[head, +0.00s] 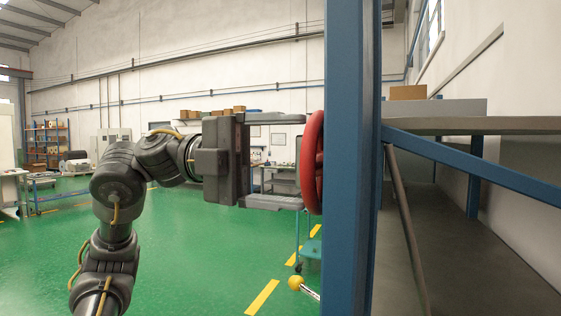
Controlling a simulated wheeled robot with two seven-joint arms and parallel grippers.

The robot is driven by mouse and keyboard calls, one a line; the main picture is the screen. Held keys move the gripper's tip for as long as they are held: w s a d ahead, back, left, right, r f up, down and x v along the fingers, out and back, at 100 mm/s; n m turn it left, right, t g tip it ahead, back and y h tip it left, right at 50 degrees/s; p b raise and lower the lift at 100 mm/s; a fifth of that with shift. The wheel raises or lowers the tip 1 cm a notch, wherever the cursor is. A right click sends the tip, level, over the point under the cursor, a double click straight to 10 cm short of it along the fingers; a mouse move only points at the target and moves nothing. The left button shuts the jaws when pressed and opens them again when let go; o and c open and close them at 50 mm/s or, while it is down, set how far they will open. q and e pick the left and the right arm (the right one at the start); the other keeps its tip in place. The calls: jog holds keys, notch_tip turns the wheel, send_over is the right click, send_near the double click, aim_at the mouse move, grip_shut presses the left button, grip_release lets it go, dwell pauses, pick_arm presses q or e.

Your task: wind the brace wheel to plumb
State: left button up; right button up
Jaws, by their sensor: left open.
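The red brace wheel (312,170) is seen nearly edge-on, against the left side of the upright blue post (350,160). The post hides its right part. My left gripper (298,160) is open just left of the wheel, with one finger above and one below. The fingertips end close to the wheel's left edge; I cannot tell whether they touch it. Nothing is seen between the fingers but background. A blue diagonal brace (470,165) runs down to the right from the post. My right gripper is not in view.
A shelf (520,125) with a cardboard box (408,92) lies right of the post. A thin brown rod (406,225) slants beneath it. A yellow ball knob (295,283) on a metal rod is low beside the post. Green floor (190,260) is open on the left.

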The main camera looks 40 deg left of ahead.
pick_arm(q)
jog(key=b+v, duration=0.3)
jog(key=v, duration=0.7)
jog(key=shift+s+a, duration=0.2)
jog(key=shift+a, duration=0.15)
